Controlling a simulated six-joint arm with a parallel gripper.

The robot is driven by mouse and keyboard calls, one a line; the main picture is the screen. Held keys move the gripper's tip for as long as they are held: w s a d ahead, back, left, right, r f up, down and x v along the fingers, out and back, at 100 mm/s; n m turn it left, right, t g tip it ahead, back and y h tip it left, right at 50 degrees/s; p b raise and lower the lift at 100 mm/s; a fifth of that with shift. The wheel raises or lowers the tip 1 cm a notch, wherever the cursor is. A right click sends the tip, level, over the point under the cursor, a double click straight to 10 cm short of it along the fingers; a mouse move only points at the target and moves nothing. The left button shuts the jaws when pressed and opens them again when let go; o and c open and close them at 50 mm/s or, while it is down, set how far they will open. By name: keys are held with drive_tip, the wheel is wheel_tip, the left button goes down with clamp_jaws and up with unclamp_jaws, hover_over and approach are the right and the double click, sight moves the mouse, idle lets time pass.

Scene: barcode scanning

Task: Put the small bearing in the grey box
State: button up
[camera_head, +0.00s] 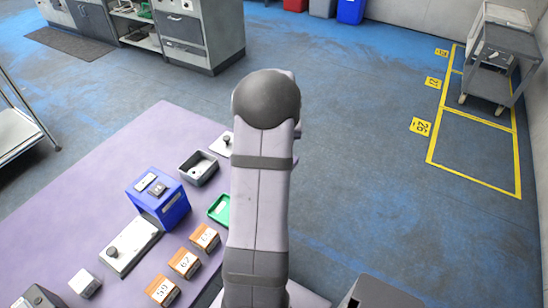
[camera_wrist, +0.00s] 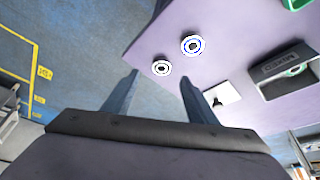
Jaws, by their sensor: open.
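Two ring-shaped bearings lie on the lilac table in the wrist view. The smaller bearing (camera_wrist: 161,68) is white and black and lies near the table edge. The larger bearing (camera_wrist: 193,46) has a blue ring and lies beside it, up and to the right. My gripper (camera_wrist: 158,78) is open and empty, and in the picture the smaller bearing appears between its fingertips; its height above the table is unclear. The grey box (camera_head: 206,177) stands open on the table left of my arm. It also shows in the wrist view (camera_wrist: 262,89), with a green-ringed item inside. My arm hides both bearings in the head view.
A white plate with a dark knob (camera_wrist: 218,99) lies between my gripper and the grey box. A blue box (camera_head: 174,210), a green tray (camera_head: 220,210) and several numbered orange-white boxes (camera_head: 184,262) stand on the table (camera_head: 90,205). Its edge is close to the smaller bearing.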

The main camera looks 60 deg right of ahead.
drive_tip(key=shift+p+x, duration=1.2)
drive_tip(key=shift+x, duration=2.3)
drive_tip(key=shift+w+a, duration=0.1)
drive_tip(key=shift+w, duration=0.1)
drive_tip(key=c, duration=1.3)
drive_tip(key=shift+o, duration=0.2)
drive_tip(key=shift+r, duration=0.2)
wheel_tip(320, 180, up, 10)
drive_tip(key=b, duration=0.2)
drive_tip(key=shift+f, duration=0.15)
